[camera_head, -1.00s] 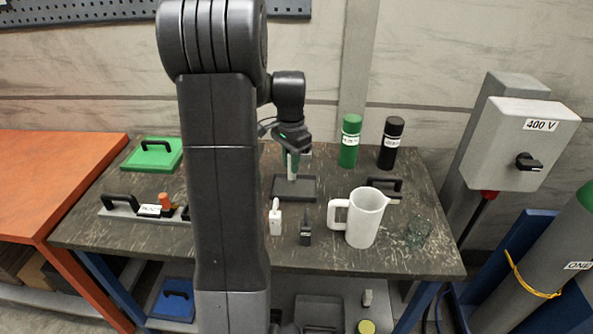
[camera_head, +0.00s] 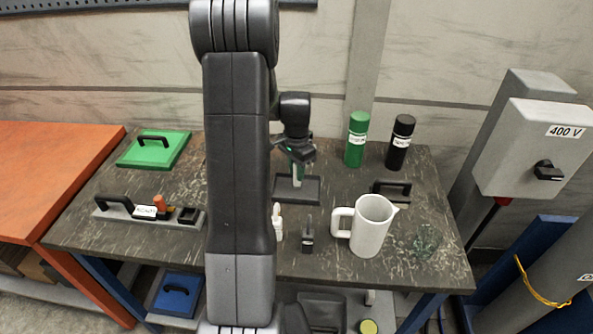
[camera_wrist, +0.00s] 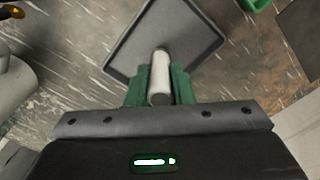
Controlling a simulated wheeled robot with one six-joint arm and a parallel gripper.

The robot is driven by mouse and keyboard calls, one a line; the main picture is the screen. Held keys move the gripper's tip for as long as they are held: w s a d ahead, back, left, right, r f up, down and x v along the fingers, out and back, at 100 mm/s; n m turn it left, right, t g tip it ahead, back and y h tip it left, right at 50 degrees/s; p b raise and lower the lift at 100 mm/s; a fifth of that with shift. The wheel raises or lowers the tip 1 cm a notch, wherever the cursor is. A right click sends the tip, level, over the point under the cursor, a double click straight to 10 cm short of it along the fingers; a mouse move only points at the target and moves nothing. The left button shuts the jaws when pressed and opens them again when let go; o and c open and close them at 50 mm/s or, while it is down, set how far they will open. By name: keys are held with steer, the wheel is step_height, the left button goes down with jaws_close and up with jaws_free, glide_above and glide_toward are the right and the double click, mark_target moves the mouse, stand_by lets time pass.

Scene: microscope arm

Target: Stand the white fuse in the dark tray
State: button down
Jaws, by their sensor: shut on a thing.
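The dark tray (camera_head: 311,190) lies flat on the table, and its floor and raised rim show in the wrist view (camera_wrist: 190,32). My gripper (camera_head: 297,172) points down over the tray. In the wrist view its green fingers (camera_wrist: 160,82) are shut on a white fuse (camera_wrist: 161,64), a pale cylinder with a dark near end. The fuse's far end overlaps the tray floor in that view. I cannot tell whether it touches the floor. In the head view the fuse is mostly hidden by the fingers.
A white jug (camera_head: 371,228) stands front right of the tray. A white item (camera_head: 278,222) and a black item (camera_head: 308,236) stand in front. Green (camera_head: 356,140) and black (camera_head: 400,142) cylinders stand behind right. A black handle (camera_head: 392,187) is right of the tray.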

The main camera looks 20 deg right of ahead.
steer(key=shift+f, duration=0.45)
steer(key=shift+f, duration=0.15)
steer(key=c, duration=1.3)
jaws_free()
steer(key=shift+o, duration=0.2)
step_height(320, 180, up, 12)
steer(key=shift+r+b, duration=0.15)
steer(key=shift+b, duration=0.4)
